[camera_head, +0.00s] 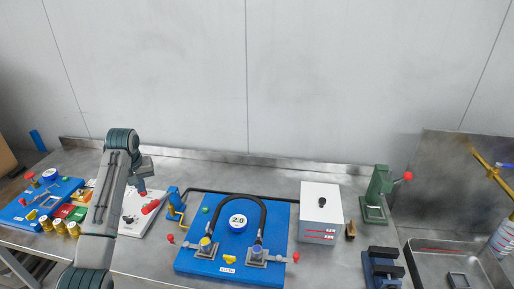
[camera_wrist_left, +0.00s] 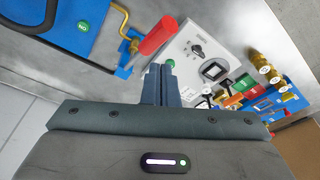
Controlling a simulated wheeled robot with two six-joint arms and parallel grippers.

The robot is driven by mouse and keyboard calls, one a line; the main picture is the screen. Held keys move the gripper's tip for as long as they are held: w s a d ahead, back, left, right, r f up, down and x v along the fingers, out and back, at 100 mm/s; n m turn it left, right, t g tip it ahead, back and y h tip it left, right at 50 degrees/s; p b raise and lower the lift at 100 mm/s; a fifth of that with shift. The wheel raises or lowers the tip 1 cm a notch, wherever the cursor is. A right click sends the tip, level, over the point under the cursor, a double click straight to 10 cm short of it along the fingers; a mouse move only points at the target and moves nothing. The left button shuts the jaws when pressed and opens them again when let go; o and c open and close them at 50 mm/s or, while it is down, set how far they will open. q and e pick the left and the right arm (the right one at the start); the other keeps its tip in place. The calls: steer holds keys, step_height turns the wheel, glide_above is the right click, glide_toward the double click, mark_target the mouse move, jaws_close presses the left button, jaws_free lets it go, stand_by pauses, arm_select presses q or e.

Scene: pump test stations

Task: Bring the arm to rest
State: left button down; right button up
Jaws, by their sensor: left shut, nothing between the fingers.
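My left arm comes up from the bottom left in the head view, bends at a high elbow and points its left gripper (camera_head: 143,188) down over the white panel (camera_head: 134,216). In the left wrist view the two fingers of the left gripper (camera_wrist_left: 158,70) are together, with nothing between them. A red-handled tool (camera_wrist_left: 155,37) shows just beyond the fingertips. I cannot tell how high above the panel the fingers are. My right gripper is in neither view.
A blue pump board (camera_head: 190,262) with a black hose lies centre. A white box (camera_head: 321,208), a green press (camera_head: 376,192) and a blue vise (camera_head: 381,266) stand to its right. Another blue board (camera_head: 22,216) and brass fittings (camera_head: 60,228) are left. A metal tray (camera_head: 425,262) is far right.

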arm_select(q)
steer(key=s+d+f+m, duration=0.2)
steer(key=s+d+f, duration=0.3)
steer(key=s+f, duration=0.4)
steer(key=s+d+f+m, duration=0.2)
steer(key=s+d+f, duration=0.3)
steer(key=s, duration=0.6)
steer(key=s+d+m+t, duration=0.1)
steer(key=s+d, duration=0.2)
steer(key=s, duration=0.8)
steer(key=s+d+m+t, duration=0.1)
steer(key=s+d, duration=0.1)
steer(key=s, duration=0.9)
step_height(320, 180, down, 40)
steer(key=a+g+b, duration=0.2)
steer(key=a+b, duration=0.1)
steer(key=b, duration=0.5)
steer(key=s+f+b, duration=0.6)
steer(key=s+f, duration=1.3)
steer(key=f, duration=0.4)
steer(key=shift+a+f+g, duration=0.25)
steer(key=shift+a+g, duration=0.1)
steer(key=shift+g, duration=0.05)
